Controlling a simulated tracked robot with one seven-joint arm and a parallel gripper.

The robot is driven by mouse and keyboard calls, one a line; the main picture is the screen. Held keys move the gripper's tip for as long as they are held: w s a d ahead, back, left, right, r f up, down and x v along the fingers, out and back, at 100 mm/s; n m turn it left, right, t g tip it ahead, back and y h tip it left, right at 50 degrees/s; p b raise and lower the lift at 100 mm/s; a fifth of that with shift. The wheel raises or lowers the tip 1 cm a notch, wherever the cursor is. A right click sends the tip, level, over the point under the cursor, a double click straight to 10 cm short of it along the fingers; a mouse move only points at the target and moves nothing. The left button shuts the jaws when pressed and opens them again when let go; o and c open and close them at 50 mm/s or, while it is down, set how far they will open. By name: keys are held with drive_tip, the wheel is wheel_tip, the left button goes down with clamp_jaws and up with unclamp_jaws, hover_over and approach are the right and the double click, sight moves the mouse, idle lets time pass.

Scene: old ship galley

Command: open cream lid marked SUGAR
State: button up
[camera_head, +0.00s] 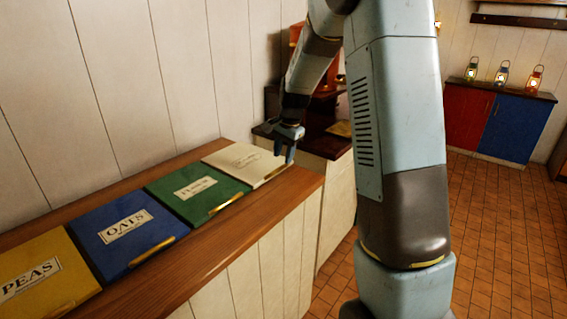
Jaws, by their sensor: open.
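The cream lid (232,158) lies flat and closed at the right end of a row of lids in the wooden counter. Its label is too small for me to read. A brass handle (276,172) runs along its front edge. My gripper (284,154) is open with its fingers pointing down, over the right side of the cream lid near the handle. I cannot tell whether the fingers touch the lid or handle. No object shows between them.
A green lid (180,201), a blue lid marked OATS (90,236) and a yellow lid marked PEAS (58,262) lie closed to the left. The plank wall (110,85) stands behind. Tiled floor (500,230) is open at right, before a red-and-blue cupboard (517,128) with three lanterns.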

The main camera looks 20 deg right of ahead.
sight(282, 167)
drive_tip(key=shift+w+a+f, duration=0.1)
drive_tip(key=shift+w+f, duration=0.05)
drive_tip(key=shift+f, duration=0.85)
drive_tip(key=shift+w+a+f, duration=0.1)
drive_tip(key=shift+w+f, duration=0.05)
drive_tip(key=shift+f, duration=0.8)
clamp_jaws()
